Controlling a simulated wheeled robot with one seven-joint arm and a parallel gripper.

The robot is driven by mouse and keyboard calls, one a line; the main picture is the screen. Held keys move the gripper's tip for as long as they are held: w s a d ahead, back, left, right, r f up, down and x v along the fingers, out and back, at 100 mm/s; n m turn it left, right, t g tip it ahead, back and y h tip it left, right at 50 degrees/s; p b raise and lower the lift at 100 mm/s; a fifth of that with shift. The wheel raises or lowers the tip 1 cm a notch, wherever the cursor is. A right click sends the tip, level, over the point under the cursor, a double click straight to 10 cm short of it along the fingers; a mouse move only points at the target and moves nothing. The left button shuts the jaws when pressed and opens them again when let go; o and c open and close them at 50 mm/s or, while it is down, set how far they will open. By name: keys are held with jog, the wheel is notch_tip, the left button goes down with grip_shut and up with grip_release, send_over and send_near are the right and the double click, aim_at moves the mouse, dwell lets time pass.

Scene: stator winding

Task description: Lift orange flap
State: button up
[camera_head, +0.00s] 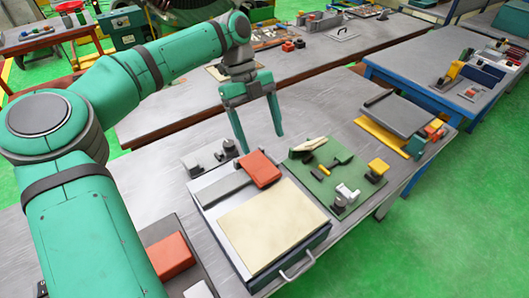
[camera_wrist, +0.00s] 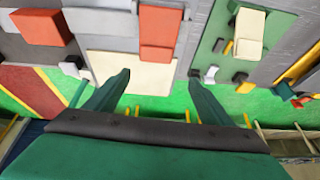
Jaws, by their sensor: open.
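The orange flap (camera_head: 259,169) is a small flat orange-red piece at the far edge of a low tray-like box (camera_head: 296,262), beside a dark grey bar (camera_head: 225,188). In the wrist view the orange flap (camera_wrist: 160,28) shows beyond and between my fingertips, next to a cream panel. My gripper (camera_head: 262,143) is open and empty, pointing down above and just behind the flap in the head view. Its two fingers also show spread apart in the wrist view (camera_wrist: 160,78). I see no contact with the flap.
A cream panel (camera_head: 272,225) lies on the box, which has a front handle (camera_head: 297,265). A green board (camera_head: 330,180) with small parts lies to the right. Another orange block (camera_head: 170,255) sits at the left, by my arm. Small grey fittings (camera_head: 200,160) stand behind the box.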

jog(key=a, duration=0.2)
send_near(267, 173)
jog(key=x, duration=0.5)
jog(key=shift+f, duration=0.15)
jog(key=shift+s+f, duration=0.15)
jog(key=shift+f, duration=0.15)
jog(key=shift+s+d+f, duration=0.15)
jog(key=shift+d+f, duration=0.05)
jog(key=shift+f, duration=0.2)
jog(key=c, duration=1.5)
